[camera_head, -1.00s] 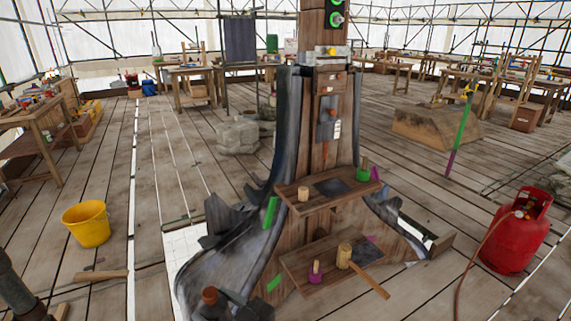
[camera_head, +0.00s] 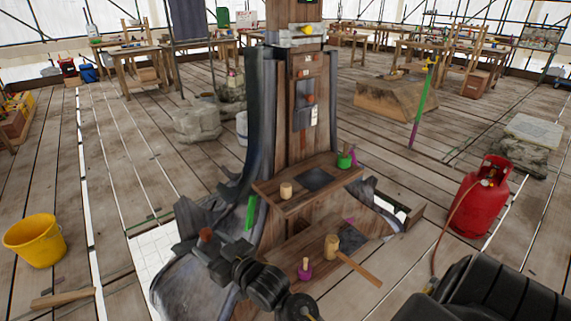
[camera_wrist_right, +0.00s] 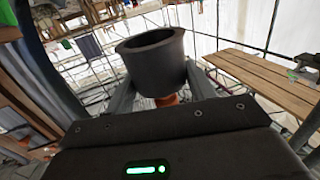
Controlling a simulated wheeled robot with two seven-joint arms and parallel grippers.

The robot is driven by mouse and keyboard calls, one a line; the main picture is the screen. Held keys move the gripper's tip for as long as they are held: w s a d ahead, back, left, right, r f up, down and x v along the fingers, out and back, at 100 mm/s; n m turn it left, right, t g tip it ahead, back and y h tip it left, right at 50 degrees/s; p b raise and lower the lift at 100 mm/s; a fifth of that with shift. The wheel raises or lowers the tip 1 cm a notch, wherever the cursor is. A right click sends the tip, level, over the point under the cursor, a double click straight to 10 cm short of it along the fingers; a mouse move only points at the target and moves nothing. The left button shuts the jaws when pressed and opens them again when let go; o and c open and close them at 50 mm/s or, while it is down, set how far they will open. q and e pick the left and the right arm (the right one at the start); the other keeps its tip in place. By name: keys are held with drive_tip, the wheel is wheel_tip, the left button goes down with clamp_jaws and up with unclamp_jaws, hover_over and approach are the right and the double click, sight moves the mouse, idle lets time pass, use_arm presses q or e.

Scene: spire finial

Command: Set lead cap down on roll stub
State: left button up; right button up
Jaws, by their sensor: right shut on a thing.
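My right gripper (camera_head: 197,242) reaches in from the lower right, in front of the dark lead skirt at the foot of the spire. In the right wrist view its two grey fingers (camera_wrist_right: 153,96) are shut on the lead cap (camera_wrist_right: 155,60), a dark grey cup with its open rim facing up in that picture. A reddish-brown piece (camera_wrist_right: 166,100) shows just below the cap there; a similar one (camera_head: 206,234) shows at the gripper in the head view. I cannot tell whether it belongs to the cap. I cannot pick out the roll stub for certain. My left gripper is not in view.
The upper shelf (camera_head: 290,205) holds a wooden peg (camera_head: 286,190) and a green pot (camera_head: 344,161). A mallet (camera_head: 350,262) and a purple pot (camera_head: 305,270) sit below. A yellow bucket (camera_head: 34,240) stands left, a red gas bottle (camera_head: 482,197) right.

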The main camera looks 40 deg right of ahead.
drive_tip(key=w+d+m+h+p, duration=0.1)
drive_tip(key=w+d+m+h, duration=0.2)
drive_tip(key=d, duration=0.5)
drive_tip(key=w+d+m+h+p, duration=0.1)
drive_tip(key=w+d+h, duration=0.2)
drive_tip(key=w+d, duration=0.35)
wheel_tip(320, 180, up, 3)
drive_tip(key=m+g+h+p, duration=0.2)
drive_tip(key=m+h, duration=0.3)
drive_tip(key=h, duration=0.2)
hover_over(287, 187)
drive_tip(key=shift+w+a+r, duration=0.15)
drive_tip(key=shift+a, duration=0.2)
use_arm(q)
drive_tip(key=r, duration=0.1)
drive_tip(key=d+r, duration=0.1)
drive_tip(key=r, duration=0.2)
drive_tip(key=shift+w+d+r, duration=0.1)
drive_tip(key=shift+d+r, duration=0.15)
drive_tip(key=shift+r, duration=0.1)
use_arm(e)
drive_tip(key=shift+d+h, duration=0.3)
drive_tip(key=shift+d, duration=0.05)
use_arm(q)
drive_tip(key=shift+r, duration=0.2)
use_arm(e)
drive_tip(key=shift+r, duration=0.1)
